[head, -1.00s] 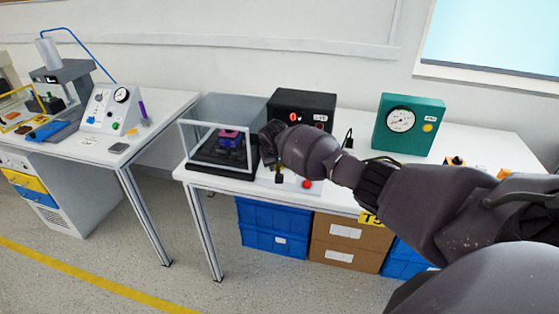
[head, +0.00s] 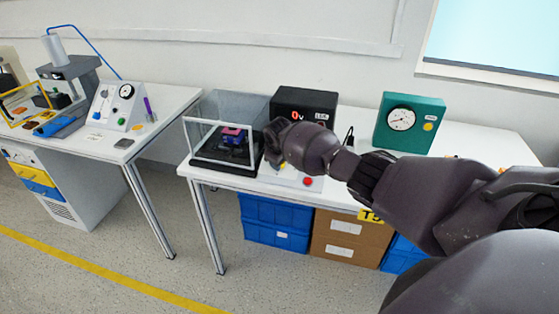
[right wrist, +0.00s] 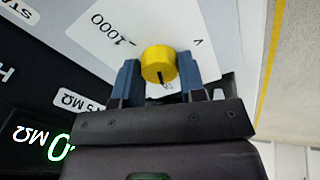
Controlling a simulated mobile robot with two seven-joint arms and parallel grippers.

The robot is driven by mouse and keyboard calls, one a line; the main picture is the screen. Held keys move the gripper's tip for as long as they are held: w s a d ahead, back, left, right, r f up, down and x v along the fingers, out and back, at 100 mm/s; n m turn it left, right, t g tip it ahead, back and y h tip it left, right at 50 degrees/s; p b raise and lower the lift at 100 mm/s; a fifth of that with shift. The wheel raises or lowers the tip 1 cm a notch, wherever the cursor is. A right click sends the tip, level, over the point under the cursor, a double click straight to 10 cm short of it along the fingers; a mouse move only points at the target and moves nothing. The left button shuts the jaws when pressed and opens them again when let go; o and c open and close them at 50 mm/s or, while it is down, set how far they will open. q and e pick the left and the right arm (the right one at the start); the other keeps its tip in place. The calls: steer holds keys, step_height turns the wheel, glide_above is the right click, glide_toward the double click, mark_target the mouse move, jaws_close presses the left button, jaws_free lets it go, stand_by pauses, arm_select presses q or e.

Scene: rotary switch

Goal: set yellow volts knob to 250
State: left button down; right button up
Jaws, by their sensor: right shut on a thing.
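In the right wrist view the yellow volts knob (right wrist: 158,63) sits between the two blue-grey fingertips of my right gripper (right wrist: 158,82), which is shut on it. A dark mark on the knob's face points toward the gripper side, away from the printed "1000" (right wrist: 110,30). A "V" label shows at the knob's far right. Other scale numbers, including 250, are hidden or cannot be read. In the head view my right gripper (head: 274,152) reaches over the white panel (head: 290,177) and hides most of the knob. My left gripper is not in view.
A black box (head: 304,104) with a red display stands behind the panel. A glass-sided case (head: 222,132) stands close to the left of the gripper. A red button (head: 308,181) is to the right. A green meter (head: 409,123) stands farther right.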

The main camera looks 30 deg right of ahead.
steer(key=shift+f, duration=0.1)
stand_by(0.4)
steer(key=o, duration=0.9)
steer(key=shift+r, duration=0.4)
steer(key=p+v, duration=0.3)
steer(key=v, duration=0.7)
steer(key=shift+s+a, duration=0.1)
steer(key=shift+s, duration=0.05)
